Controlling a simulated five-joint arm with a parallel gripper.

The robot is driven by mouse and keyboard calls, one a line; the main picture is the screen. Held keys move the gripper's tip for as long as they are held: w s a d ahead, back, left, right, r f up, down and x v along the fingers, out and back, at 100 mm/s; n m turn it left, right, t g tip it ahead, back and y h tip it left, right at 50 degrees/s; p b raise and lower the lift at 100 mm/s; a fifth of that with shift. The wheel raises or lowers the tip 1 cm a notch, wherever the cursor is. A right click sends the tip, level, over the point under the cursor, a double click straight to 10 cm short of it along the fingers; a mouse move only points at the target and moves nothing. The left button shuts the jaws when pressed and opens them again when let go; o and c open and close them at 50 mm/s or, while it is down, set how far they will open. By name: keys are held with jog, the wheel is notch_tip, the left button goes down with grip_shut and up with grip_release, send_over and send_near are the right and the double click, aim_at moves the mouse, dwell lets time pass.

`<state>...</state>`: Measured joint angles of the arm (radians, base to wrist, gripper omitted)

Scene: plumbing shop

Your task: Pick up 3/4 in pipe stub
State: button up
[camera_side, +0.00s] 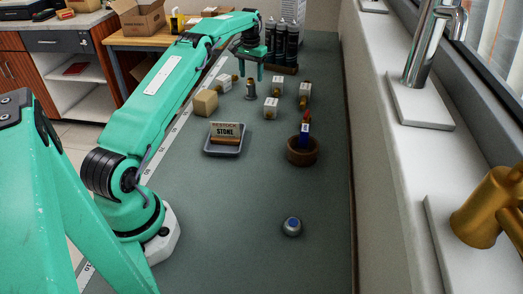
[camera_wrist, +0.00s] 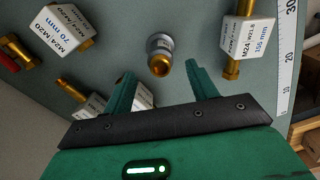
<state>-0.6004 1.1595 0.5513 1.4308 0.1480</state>
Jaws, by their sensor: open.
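A short grey fitting with a brass-coloured end (camera_wrist: 160,55) stands on the bench in the wrist view, and looks like the pipe stub; no size mark on it is readable. In the side view it is the small grey upright piece (camera_side: 251,90). My gripper (camera_side: 250,72) is above the bench near it, with its fingers pointing down. In the wrist view my gripper (camera_wrist: 160,78) is open, and the fitting shows just beyond the gap between the fingertips. Nothing is between the fingers.
Brass pieces with white labelled blocks (camera_wrist: 68,28) (camera_wrist: 247,35) lie around the fitting. A wooden block (camera_side: 205,103), a tray with a sign (camera_side: 225,152), a brown round holder (camera_side: 303,157) and dark bottles (camera_side: 280,42) stand around. The near bench is mostly clear, except a blue-topped knob (camera_side: 291,226).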

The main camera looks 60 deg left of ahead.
aim_at(251, 79)
jog(key=shift+s+f, duration=0.2)
jog(key=shift+f, duration=3.4)
jog(key=c, duration=1.2)
jog(key=shift+r, duration=0.1)
grip_shut()
jog(key=shift+r, duration=0.75)
jog(key=r, duration=0.1)
jog(key=d+r, duration=0.1)
jog(key=r, duration=0.1)
jog(key=shift+w, duration=0.1)
jog(key=d+r, duration=0.6)
jog(key=d, duration=0.4)
jog(key=shift+w+d+r, duration=0.25)
jog(key=shift+w+d, duration=0.05)
jog(key=shift+d, duration=0.05)
